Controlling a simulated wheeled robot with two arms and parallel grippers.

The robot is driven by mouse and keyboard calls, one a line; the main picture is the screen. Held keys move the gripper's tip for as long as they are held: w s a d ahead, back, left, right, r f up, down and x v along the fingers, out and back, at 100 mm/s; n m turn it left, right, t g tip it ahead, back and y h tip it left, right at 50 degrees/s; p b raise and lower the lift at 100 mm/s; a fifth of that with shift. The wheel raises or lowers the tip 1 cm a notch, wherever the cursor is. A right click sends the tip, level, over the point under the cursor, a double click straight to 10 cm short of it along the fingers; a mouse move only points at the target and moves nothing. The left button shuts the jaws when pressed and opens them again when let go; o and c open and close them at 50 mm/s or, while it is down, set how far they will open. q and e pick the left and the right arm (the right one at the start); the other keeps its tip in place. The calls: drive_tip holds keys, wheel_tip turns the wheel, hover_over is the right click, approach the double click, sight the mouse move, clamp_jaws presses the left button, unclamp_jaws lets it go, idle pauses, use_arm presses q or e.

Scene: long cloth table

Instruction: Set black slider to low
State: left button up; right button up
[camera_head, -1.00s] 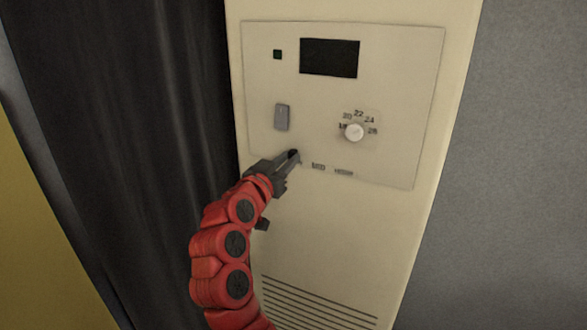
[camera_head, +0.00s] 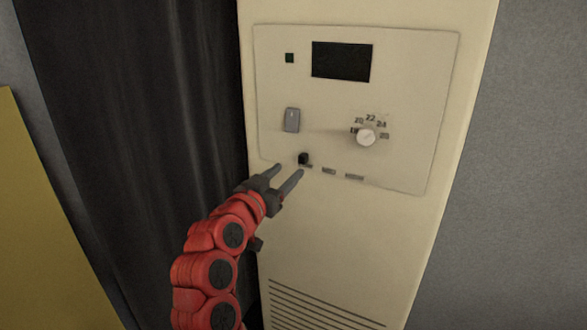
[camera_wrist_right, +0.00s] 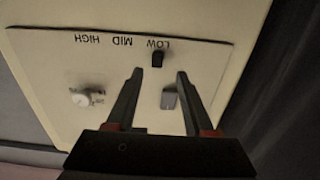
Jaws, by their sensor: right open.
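The black slider (camera_head: 303,158) is a small dark knob low on the cream control panel (camera_head: 420,150). In the right wrist view the slider (camera_wrist_right: 157,58) sits at the LOW label (camera_wrist_right: 158,44), with MID and HIGH printed in a row beside it. My right gripper (camera_head: 289,170) is open, its fingertips just below and left of the slider in the head view, apart from it. In the right wrist view the gripper's two fingers (camera_wrist_right: 159,72) reach up on either side of the slider, with nothing held. My left gripper is not in view.
A grey rocker switch (camera_head: 292,120) is above the slider. A white dial (camera_head: 366,137) with numbers is to the right. A dark display (camera_head: 342,61) and a small square indicator (camera_head: 290,58) are at the top. A dark curtain (camera_head: 130,110) hangs left of the cabinet.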

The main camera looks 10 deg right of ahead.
drive_tip(key=v, duration=0.6)
drive_tip(key=shift+s+a, duration=0.2)
